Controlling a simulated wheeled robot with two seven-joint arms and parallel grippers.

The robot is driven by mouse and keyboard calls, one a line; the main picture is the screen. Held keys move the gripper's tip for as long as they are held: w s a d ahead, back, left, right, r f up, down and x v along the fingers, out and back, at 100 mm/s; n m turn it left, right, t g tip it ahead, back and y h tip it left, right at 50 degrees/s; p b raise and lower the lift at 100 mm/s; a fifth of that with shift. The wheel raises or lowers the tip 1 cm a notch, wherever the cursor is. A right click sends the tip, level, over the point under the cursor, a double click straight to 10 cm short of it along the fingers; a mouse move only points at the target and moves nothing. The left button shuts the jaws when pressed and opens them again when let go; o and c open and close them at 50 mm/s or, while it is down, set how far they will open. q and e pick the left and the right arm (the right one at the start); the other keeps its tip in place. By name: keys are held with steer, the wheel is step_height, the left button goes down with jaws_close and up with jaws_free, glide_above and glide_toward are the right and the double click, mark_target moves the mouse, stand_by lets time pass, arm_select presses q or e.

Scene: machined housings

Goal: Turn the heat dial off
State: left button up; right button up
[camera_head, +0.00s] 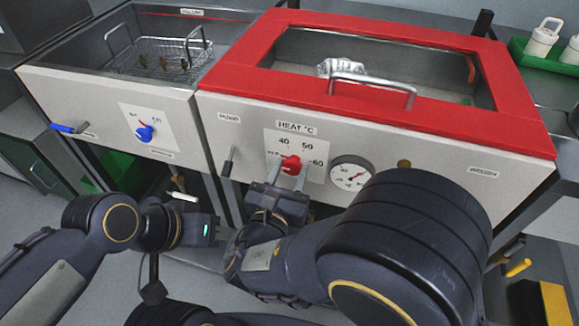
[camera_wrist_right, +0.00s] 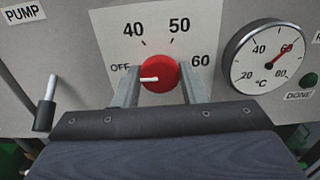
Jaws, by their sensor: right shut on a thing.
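The red heat dial (camera_head: 291,164) sits on the front panel under the HEAT °C label, on a white plate marked OFF, 40, 50 and 60. In the right wrist view the dial (camera_wrist_right: 160,73) has its white pointer turned left, towards OFF. My right gripper (camera_head: 287,178) is at the dial, with one finger on each side of it; in the wrist view its fingers (camera_wrist_right: 160,88) are shut on the dial. My left gripper (camera_head: 190,208) is low at the left, in front of the cabinet, away from the dial; its fingers are not clear.
A round gauge (camera_head: 352,174) is right of the dial, and a PUMP lever (camera_head: 229,160) is left of it. A red-framed lid (camera_head: 420,115) with a handle is above. A blue dial (camera_head: 145,132) and a wire basket (camera_head: 160,65) are at the left unit.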

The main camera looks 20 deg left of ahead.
steer(key=shift+f, duration=0.1)
stand_by(0.3)
steer(key=o, duration=1)
steer(key=shift+s, duration=0.1)
